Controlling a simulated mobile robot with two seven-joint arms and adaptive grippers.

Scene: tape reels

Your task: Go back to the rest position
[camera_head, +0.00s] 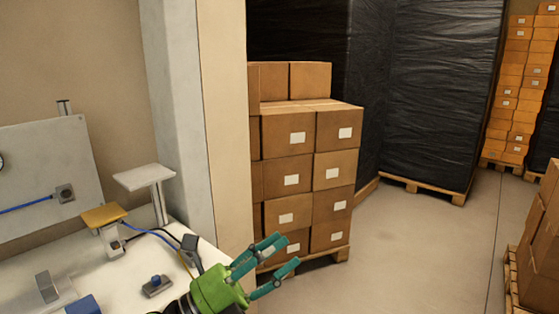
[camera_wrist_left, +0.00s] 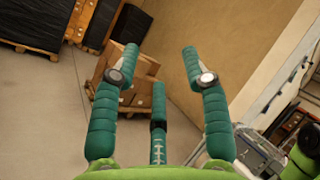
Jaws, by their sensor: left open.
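My left gripper (camera_head: 276,262) is green with teal fingers. In the head view it is at the bottom middle, beside the right edge of the white workbench (camera_head: 205,255) and in front of stacked boxes. In the left wrist view the fingers of the left gripper (camera_wrist_left: 155,85) are spread apart, with nothing between them. The gripper is open and empty. No tape reel can be made out in either view. My right gripper is not in view.
A pallet of brown cartons (camera_head: 290,165) stands beyond the left gripper, next to a pillar (camera_head: 222,130). Black-wrapped pallets (camera_head: 440,90) stand behind. More cartons (camera_head: 545,235) are at the right edge. The bench holds a yellow-topped stand (camera_head: 103,215) and a white-topped stand (camera_head: 145,178). Open floor (camera_head: 420,250) lies between.

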